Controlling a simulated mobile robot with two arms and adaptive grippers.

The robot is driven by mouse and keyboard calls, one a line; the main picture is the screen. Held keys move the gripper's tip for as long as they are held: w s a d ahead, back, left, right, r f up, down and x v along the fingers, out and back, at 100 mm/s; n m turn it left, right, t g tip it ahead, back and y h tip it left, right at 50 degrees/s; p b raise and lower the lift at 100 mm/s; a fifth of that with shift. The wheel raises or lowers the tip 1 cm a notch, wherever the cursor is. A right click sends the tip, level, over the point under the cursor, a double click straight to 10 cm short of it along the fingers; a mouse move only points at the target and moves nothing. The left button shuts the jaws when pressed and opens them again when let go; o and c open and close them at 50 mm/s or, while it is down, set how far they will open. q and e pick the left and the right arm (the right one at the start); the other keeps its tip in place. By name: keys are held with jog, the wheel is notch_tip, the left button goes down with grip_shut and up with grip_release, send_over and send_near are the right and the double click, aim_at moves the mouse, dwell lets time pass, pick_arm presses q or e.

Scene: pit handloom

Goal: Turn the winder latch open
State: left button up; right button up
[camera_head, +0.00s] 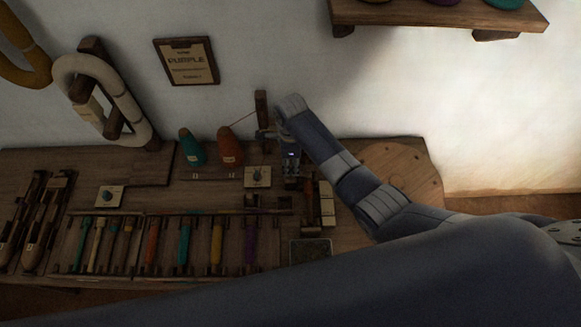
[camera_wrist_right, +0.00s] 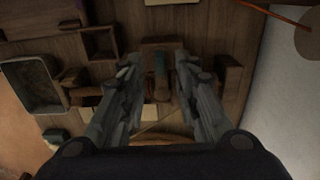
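My right gripper (camera_head: 291,172) reaches down over the right part of the bench, above the winder area. In the right wrist view its two fingers (camera_wrist_right: 156,62) stand apart, with a dark greenish, brown-ended spindle or bobbin (camera_wrist_right: 161,76) lying between and beyond them. It is not clear whether either finger touches it. Wooden blocks (camera_wrist_right: 230,73) flank it in that view. I cannot clearly pick out the winder latch; it is small or hidden by the gripper, and its position cannot be told. My left gripper is not in view.
Teal (camera_head: 192,147) and orange (camera_head: 230,147) yarn cones stand left of my gripper, near an upright wooden post (camera_head: 261,107). A rack (camera_head: 140,270) of coloured bobbins lies in front. A grey tray (camera_head: 310,250) and a round wooden disc (camera_head: 400,168) are on the right.

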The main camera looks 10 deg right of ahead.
aim_at(291, 171)
jog(key=shift+f, duration=1.6)
grip_shut()
